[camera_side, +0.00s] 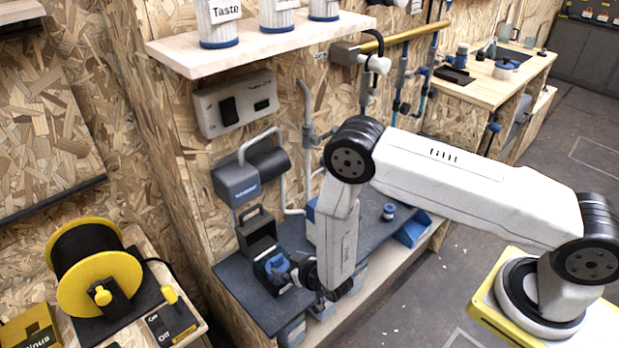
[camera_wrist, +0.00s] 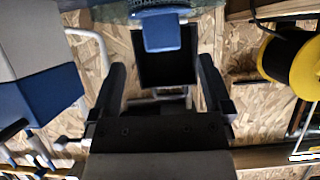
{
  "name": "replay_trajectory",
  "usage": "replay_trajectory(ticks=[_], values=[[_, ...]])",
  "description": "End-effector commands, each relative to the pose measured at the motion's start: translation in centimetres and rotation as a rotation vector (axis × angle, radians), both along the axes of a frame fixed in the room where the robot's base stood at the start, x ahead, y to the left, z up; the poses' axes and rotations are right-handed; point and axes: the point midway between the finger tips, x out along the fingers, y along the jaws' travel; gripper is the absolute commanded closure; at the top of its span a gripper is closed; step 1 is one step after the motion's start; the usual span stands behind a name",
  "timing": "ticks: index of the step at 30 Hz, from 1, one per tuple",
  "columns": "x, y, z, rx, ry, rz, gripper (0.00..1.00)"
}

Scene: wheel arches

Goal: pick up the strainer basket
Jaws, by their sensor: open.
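My gripper (camera_side: 284,274) is low over the dark bench, beside a dark holder with a blue part (camera_side: 274,265). In the wrist view, my two black fingers (camera_wrist: 161,72) are spread well apart with nothing held between them. Beyond the fingertips, a dark box-like holder with a blue block (camera_wrist: 162,33) lies roughly centred between them. I cannot tell for sure which part is the strainer basket; its outline is not clear in either view. My gripper and wrist hide part of the bench there.
A dark unit with a handle (camera_side: 257,233) stands just behind. Pipes and a grey-blue box (camera_side: 250,178) are on the chipboard wall under a shelf (camera_side: 262,48). A small blue-and-white item (camera_side: 389,212) sits farther right on the bench. A yellow reel (camera_side: 97,268) stands at left.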

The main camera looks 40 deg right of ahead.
Motion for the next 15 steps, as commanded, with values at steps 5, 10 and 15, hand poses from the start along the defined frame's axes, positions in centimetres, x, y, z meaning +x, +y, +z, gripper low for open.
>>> replay_trajectory(ticks=[5, 10, 15], values=[[1.0, 0.0, -0.6, 0.001, -0.001, 0.000, 0.00], [1.9, 0.0, -1.0, 0.000, 0.000, 0.000, 0.00], [2.0, 0.0, -1.1, 0.000, 0.001, 0.000, 0.00]])
